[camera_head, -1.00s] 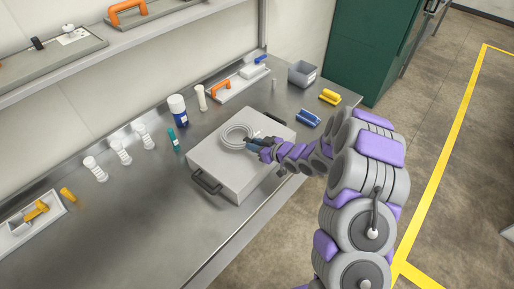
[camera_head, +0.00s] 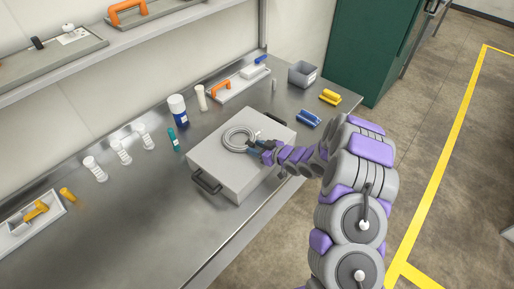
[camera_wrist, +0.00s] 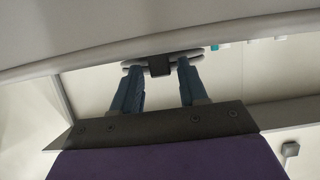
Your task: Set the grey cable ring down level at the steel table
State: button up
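The grey cable ring (camera_head: 240,138) is a coiled loop at the top of the pale grey box (camera_head: 222,184), which stands on the steel table (camera_head: 120,225). In the wrist view the ring (camera_wrist: 195,56) shows nearly edge-on, close to the box's surface (camera_wrist: 90,25). A dark block (camera_wrist: 159,66) sits on its near side. My gripper (camera_head: 255,147) is at the ring's right side. Its two blue fingers (camera_wrist: 160,72) stand on either side of the dark block, with narrow gaps showing, so it looks open. Whether the ring's underside fully touches the box is hidden.
Blue (camera_head: 308,118) and yellow (camera_head: 330,96) items and a grey bin (camera_head: 302,74) are at the table's far right. Bottles (camera_head: 179,110) and white-capped vials (camera_head: 146,137) stand along the back. The table's front left is clear.

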jog(key=shift+o, duration=0.6)
